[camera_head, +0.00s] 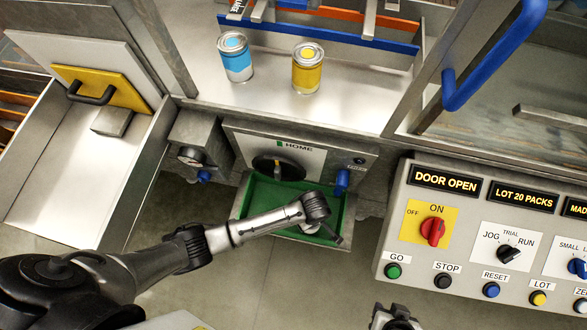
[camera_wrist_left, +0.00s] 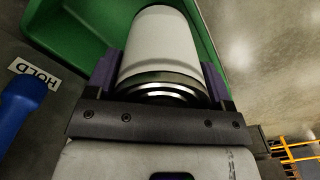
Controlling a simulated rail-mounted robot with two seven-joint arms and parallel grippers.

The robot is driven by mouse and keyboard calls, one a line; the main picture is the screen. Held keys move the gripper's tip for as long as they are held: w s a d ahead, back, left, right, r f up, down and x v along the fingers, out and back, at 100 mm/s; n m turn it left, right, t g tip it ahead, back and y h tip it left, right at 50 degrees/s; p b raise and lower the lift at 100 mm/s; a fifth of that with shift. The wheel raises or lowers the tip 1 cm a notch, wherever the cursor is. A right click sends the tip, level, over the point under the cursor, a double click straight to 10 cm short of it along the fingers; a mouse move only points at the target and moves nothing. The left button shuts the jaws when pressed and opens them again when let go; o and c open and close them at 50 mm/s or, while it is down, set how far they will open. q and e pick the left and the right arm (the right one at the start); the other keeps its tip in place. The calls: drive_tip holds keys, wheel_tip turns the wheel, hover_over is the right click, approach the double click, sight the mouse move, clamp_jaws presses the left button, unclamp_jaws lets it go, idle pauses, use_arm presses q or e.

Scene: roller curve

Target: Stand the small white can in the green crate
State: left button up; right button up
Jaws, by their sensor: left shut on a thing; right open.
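The small white can (camera_wrist_left: 160,42) is held between the two fingers of my left gripper (camera_wrist_left: 162,78) in the left wrist view. Its metal-rimmed end faces the camera. The green crate (camera_head: 262,193) sits low below the HOME panel in the head view, and its green wall (camera_wrist_left: 70,22) shows beside the can in the wrist view. In the head view my left gripper (camera_head: 322,220) is over the crate's right part; the can is hidden there. I cannot tell whether the can touches the crate floor. My right gripper (camera_head: 395,318) is open and empty at the bottom edge.
A blue-and-white can (camera_head: 235,60) and a yellow can (camera_head: 307,70) stand on the metal shelf behind. A control panel (camera_head: 480,240) with knobs and buttons is at the right. A blue handle (camera_head: 342,182) stands close to the crate. A metal bin (camera_head: 70,170) is at left.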

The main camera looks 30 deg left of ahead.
use_arm(q)
drive_tip(key=shift+w+a+f+b, duration=0.5)
drive_tip(key=shift+a+f+b, duration=0.2)
drive_tip(key=shift+a+f, duration=0.75)
drive_tip(key=shift+w+a+f+b, duration=0.6)
drive_tip(key=shift+a+f, duration=0.6)
drive_tip(key=shift+f, duration=0.3)
drive_tip(key=shift+w+a+f+b, duration=0.45)
drive_tip(key=shift+a+f+b, duration=0.3)
drive_tip(key=shift+a+f, duration=0.7)
drive_tip(key=shift+d+f, duration=0.1)
drive_tip(key=shift+f, duration=0.1)
drive_tip(key=o, duration=1)
drive_tip(key=shift+f, duration=0.1)
wheel_tip(320, 180, up, 12)
drive_tip(key=p, duration=0.4)
drive_tip(key=shift+r+p, duration=0.2)
drive_tip(key=shift+p, duration=0.1)
